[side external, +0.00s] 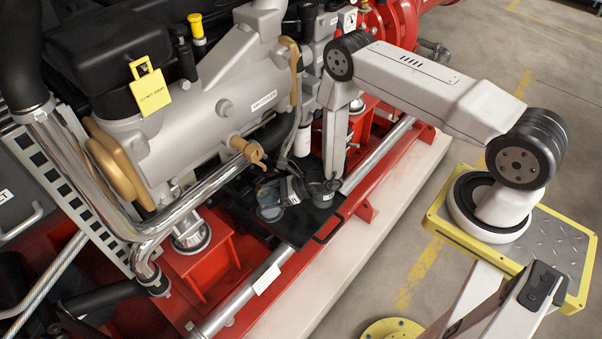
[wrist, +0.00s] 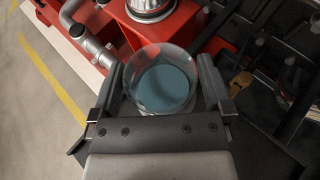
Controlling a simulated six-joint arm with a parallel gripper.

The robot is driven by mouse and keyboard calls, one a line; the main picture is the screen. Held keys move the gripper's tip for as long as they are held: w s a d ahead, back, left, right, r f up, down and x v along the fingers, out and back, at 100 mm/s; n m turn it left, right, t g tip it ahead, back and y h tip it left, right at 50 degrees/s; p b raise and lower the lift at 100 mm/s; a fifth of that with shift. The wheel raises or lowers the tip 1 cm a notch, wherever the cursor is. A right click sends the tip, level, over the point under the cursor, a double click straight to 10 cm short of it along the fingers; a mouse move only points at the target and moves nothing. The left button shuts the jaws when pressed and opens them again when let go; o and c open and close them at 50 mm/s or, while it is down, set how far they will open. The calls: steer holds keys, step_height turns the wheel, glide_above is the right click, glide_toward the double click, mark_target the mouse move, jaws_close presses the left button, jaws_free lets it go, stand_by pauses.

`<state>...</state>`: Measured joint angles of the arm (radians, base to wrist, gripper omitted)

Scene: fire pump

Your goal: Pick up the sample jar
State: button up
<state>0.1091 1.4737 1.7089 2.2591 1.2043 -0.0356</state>
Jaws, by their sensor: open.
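The sample jar (wrist: 161,84) is a clear round vessel with a blue-teal bottom or content, seen from above in the wrist view. In the side view the jar (side external: 269,203) stands on a black tray (side external: 318,222) beside the engine. My gripper (wrist: 163,88) is open, with one finger on each side of the jar. I cannot tell whether the fingers touch the glass. In the side view my gripper (side external: 279,191) reaches in low from the right, and its dark body hides part of the jar.
A grey engine block (side external: 225,90) with brass fittings stands close behind the tray. A chrome pipe (side external: 160,222) curves by on the left. A red frame (side external: 205,265) and a silver rail (side external: 245,290) run along the front. Open floor (side external: 395,265) lies to the right.

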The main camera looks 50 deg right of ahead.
steer(key=shift+w+a+f, duration=0.15)
steer(key=shift+w+a, duration=0.15)
steer(key=shift+a, duration=0.05)
steer(key=shift+c, duration=0.2)
steer(key=c, duration=1.2)
steer(key=shift+r, duration=0.2)
steer(key=shift+r, duration=0.8)
steer(key=s+r, duration=0.3)
steer(key=s, duration=0.1)
steer(key=s+d+r, duration=0.1)
steer(key=s+r, duration=0.3)
steer(key=s, duration=0.1)
steer(key=s+d+r, duration=0.1)
steer(key=s+r, duration=0.3)
steer(key=shift+s+d, duration=0.1)
steer(key=shift+s, duration=0.3)
